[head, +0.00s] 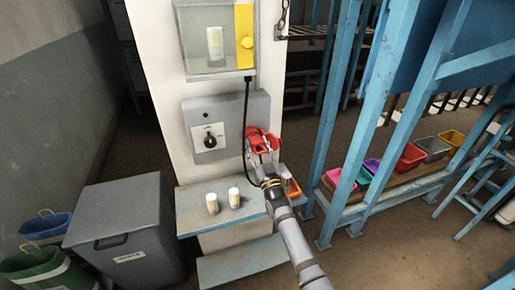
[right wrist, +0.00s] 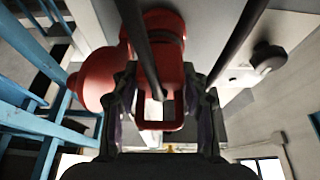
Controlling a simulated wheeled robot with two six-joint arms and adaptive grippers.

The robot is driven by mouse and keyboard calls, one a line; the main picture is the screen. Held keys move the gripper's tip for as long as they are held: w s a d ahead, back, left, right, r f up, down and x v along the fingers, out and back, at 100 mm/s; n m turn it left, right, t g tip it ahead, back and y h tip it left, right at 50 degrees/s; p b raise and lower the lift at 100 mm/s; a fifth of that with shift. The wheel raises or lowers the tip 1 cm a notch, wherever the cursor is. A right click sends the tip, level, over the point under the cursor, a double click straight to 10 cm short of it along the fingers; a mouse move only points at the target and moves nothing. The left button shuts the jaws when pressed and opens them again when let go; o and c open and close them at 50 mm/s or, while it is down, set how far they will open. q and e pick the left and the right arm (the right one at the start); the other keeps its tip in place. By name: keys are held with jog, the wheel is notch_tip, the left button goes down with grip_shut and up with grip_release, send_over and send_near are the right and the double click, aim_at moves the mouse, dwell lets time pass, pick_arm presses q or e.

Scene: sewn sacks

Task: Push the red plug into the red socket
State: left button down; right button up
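The red socket (head: 254,132) is on the right side of the grey switch box on the white column. In the right wrist view, red housing with a rounded part to the left (right wrist: 93,82) fills the upper middle. My right gripper (head: 264,152) is right at the red parts, its fingers on either side of the red plug (right wrist: 178,122). The fingers appear closed on the plug. A black cable runs down to it and crosses the wrist view. Plug and socket overlap in both views, so I cannot tell how deep the plug sits. My left gripper is not in view.
The grey box (head: 221,127) carries a black rotary knob. Two pale cylinders (head: 212,203) stand on the blue-edged ledge (head: 190,225) below, with an orange tray (head: 293,188) at its right. A grey bin (head: 125,235) stands left; blue posts (head: 340,120) and coloured bins stand right.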

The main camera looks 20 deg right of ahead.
jog(key=o, duration=0.4)
jog(key=shift+c, duration=0.2)
jog(key=v, duration=1.2)
